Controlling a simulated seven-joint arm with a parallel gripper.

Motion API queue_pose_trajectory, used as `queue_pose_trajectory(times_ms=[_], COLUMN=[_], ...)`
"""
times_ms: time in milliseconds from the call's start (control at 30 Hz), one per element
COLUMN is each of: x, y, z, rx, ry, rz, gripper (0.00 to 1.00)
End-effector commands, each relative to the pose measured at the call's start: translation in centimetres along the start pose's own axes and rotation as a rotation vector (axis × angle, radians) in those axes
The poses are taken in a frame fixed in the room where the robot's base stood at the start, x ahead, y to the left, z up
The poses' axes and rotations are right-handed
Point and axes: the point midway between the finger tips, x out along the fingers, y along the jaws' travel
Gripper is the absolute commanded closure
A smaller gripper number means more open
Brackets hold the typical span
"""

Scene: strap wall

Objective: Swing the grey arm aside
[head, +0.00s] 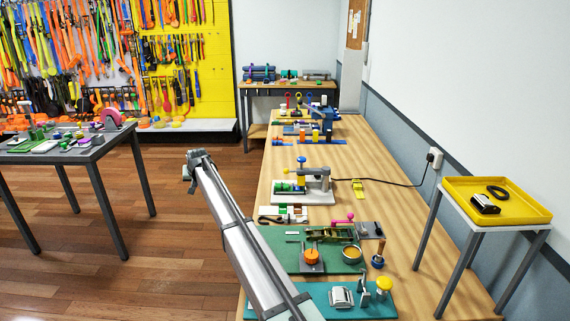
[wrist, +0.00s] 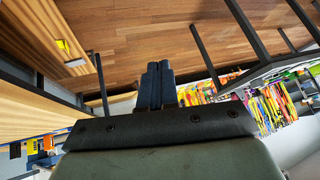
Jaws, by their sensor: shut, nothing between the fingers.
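My gripper (head: 188,174) is above the wooden floor, left of the long bench and apart from everything on it. In the wrist view its two dark fingers (wrist: 157,84) are together, with nothing between them. A small grey upright piece (head: 364,283) stands on the teal board (head: 318,309) at the near end. I cannot tell for sure which is the grey arm.
The long wooden bench (head: 351,152) runs along the right wall. A green board (head: 277,238) with a strap fixture lies between the white and teal boards. A yellow tray (head: 520,212) stands on a small table at right. A dark table (head: 75,151) stands at left.

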Motion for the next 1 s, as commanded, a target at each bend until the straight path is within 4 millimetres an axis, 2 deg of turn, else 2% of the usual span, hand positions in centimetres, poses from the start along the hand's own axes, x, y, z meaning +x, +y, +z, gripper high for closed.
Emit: queue_pose_trajectory(times_ms=[33,167,300,400,500,600,733,867,1000], x=[-1.8,-6.2,-11.5,-15.1,-18.2,-20.4,-21.9,-21.9,-21.0], y=[3.5,11.3,19.4,24.5,28.3,30.9,32.6,33.0,33.2], z=[-1.8,-4.6,-6.8,-7.7,-8.2,-8.4,-8.5,-8.4,-8.1], rx=[0.003,0.002,0.006,0.01,0.013,0.017,0.018,0.018,0.018], ry=[-0.014,-0.069,-0.132,-0.174,-0.211,-0.238,-0.256,-0.261,-0.262], rz=[0.026,0.084,0.138,0.168,0.188,0.201,0.209,0.211,0.211], gripper=[1.0,1.0,1.0,1.0,1.0,1.0,1.0,1.0,1.0])
